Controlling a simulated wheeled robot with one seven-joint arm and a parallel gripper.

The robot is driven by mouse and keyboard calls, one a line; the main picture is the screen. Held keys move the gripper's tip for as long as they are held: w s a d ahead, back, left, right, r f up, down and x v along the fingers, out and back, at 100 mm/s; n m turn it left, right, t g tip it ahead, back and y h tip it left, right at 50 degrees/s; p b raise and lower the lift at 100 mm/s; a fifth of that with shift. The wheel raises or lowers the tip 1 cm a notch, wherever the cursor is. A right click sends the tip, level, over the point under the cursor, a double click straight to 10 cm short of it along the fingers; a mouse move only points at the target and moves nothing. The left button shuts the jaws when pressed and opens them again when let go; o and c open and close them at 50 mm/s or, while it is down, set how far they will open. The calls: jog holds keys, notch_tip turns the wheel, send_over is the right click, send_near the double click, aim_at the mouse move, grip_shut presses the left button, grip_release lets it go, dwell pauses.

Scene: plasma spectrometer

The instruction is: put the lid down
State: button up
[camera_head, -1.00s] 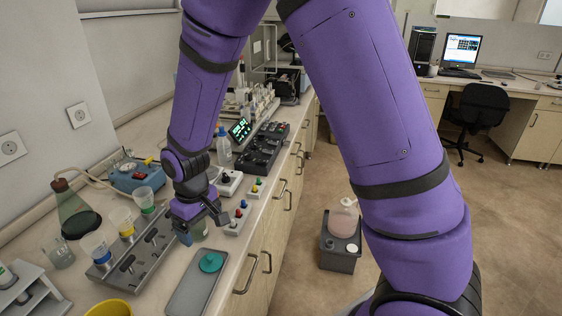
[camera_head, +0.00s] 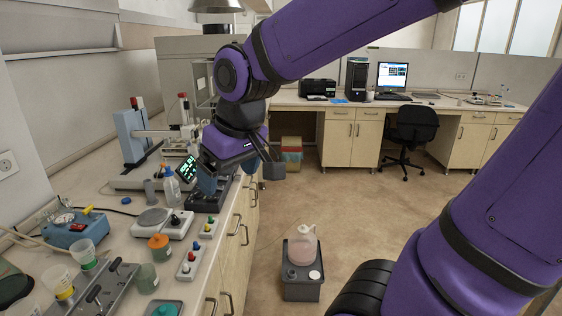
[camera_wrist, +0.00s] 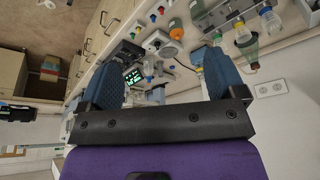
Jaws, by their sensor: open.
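An orange-brown lid (camera_head: 159,241) sits farther back, apparently on a small jar beside the white device. I cannot tell which one the task means. My gripper (camera_head: 240,180) is raised near the bench's front edge, beyond both lids and clear of them. In the wrist view its blue fingers (camera_wrist: 163,78) are spread wide with nothing between them.
A green-tinted beaker (camera_head: 147,278) and a button box (camera_head: 188,262) stand near the orange-brown lid. A lit display (camera_head: 187,168) and wash bottle (camera_head: 171,187) are close to my gripper. A pink-filled jug (camera_head: 302,245) sits on a floor box.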

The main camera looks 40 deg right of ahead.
jog(key=s+d+r+m+t, duration=0.1)
jog(key=s+d+r, duration=0.2)
jog(key=s, duration=0.6)
jog(key=shift+d+r+m+h, duration=0.3)
jog(key=shift+d, duration=0.15)
jog(key=shift+w, duration=0.1)
